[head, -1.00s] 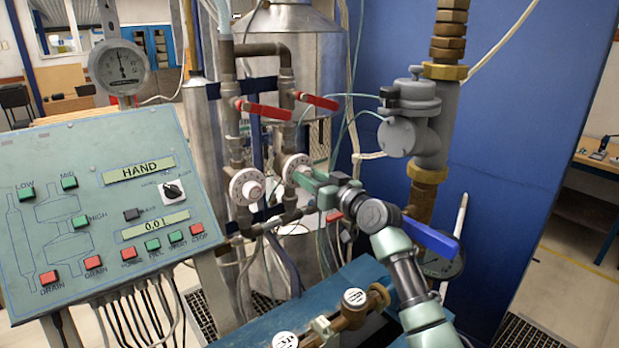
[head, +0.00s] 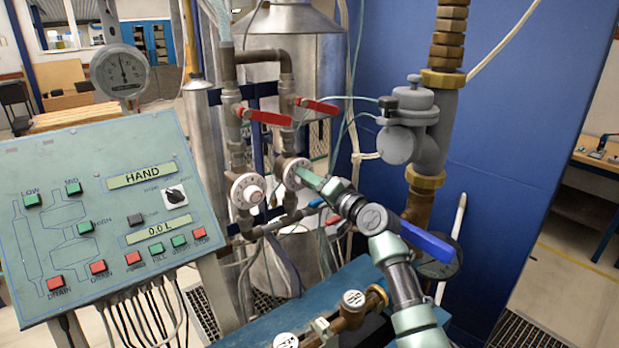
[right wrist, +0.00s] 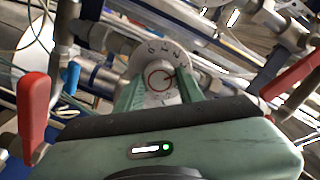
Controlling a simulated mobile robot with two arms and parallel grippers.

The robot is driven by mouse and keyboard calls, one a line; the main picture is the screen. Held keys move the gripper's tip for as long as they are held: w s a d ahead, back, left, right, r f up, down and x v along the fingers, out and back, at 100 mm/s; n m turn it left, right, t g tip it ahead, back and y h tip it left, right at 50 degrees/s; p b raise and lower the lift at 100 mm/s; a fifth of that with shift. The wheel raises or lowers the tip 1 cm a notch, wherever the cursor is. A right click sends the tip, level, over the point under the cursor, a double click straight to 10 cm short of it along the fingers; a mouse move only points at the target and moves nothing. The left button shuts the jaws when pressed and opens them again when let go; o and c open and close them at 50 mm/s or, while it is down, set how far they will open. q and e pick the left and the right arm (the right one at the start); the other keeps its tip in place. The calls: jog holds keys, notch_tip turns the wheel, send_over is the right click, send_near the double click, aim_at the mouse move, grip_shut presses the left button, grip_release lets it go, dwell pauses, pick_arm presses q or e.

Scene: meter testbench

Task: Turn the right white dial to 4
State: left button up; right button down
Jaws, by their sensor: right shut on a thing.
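The right white dial (head: 296,173) is a round numbered wheel on the right vertical pipe. In the head view my right gripper (head: 308,177) reaches it from the right and covers part of its face. In the right wrist view the dial (right wrist: 162,65) lies straight ahead, with numbers along its upper rim. My right gripper's two green fingers (right wrist: 160,92) are shut on its hub, one on each side. The number the dial is set to is too small to tell. The left white dial (head: 247,191) is on the pipe beside it, untouched. My left gripper is not in view.
Red lever handles (head: 268,117) stick out above both dials. A control panel (head: 100,210) stands at the left. A blue lever (head: 427,240) is close to my right arm. A grey valve body (head: 410,130) stands behind it on a thick pipe.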

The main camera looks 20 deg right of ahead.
jog(key=m+p, duration=0.2)
jog(key=m, duration=0.4)
jog(key=shift+f+p, duration=0.1)
jog(key=shift+p, duration=0.2)
dwell(0.4)
jog(key=c, duration=0.9)
grip_release()
jog(key=shift+d, duration=0.1)
jog(key=b+v, duration=0.2)
jog(key=v, duration=0.6)
